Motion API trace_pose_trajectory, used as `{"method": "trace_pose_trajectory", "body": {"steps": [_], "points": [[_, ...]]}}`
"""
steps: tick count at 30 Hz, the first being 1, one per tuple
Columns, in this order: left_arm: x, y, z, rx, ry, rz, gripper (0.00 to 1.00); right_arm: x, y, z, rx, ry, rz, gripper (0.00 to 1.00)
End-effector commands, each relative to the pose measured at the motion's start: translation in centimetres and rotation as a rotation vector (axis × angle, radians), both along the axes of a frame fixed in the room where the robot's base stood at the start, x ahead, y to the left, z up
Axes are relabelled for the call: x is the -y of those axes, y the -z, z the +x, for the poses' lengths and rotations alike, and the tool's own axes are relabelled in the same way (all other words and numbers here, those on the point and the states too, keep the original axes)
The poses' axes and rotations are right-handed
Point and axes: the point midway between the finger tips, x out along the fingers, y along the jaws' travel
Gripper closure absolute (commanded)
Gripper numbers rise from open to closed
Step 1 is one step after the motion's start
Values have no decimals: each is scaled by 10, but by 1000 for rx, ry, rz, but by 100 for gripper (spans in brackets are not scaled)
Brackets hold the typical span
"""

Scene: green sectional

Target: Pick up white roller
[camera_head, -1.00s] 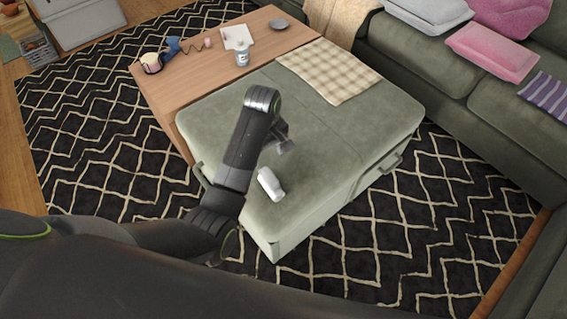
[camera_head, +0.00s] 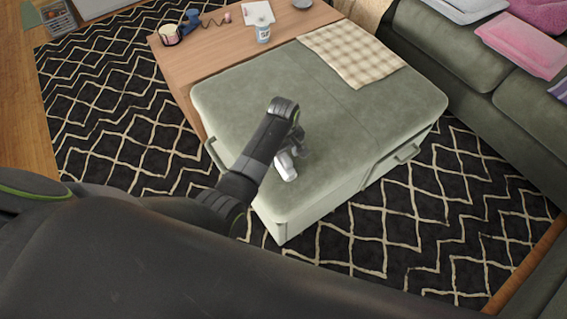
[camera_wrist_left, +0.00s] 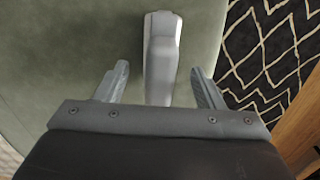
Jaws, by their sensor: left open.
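The white roller (camera_head: 286,168) lies on the green ottoman (camera_head: 340,110), near its front left edge, partly hidden by my left gripper in the head view. My left gripper (camera_head: 297,150) is above the roller's upper end. In the left wrist view the roller (camera_wrist_left: 161,55) runs lengthwise between the two open fingers of the left gripper (camera_wrist_left: 158,82), with a gap on each side. The roller's lower end is hidden behind the gripper body. No contact with the roller shows. My right gripper is not in view.
A checked cloth (camera_head: 352,53) lies on the far part of the ottoman. A wooden table (camera_head: 215,48) behind holds a bottle (camera_head: 263,33), a mug (camera_head: 169,35) and small items. A green sofa (camera_head: 440,60) stands at right. The ottoman around the roller is clear.

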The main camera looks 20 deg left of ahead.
Motion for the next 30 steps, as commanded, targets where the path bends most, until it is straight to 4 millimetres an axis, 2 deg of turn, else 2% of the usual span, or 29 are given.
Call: {"method": "trace_pose_trajectory", "body": {"steps": [2,6,17,27,29,30], "points": [[0,18,-1,-4,0,1,38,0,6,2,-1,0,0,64],[0,33,-1,-2,0,1,38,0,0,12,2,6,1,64],[0,38,0,-1,0,0,38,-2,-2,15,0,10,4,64],[0,38,0,-1,0,0,82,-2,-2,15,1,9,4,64],[0,38,0,0,0,0,89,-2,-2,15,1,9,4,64],[0,38,0,0,0,0,89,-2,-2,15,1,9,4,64]]}}
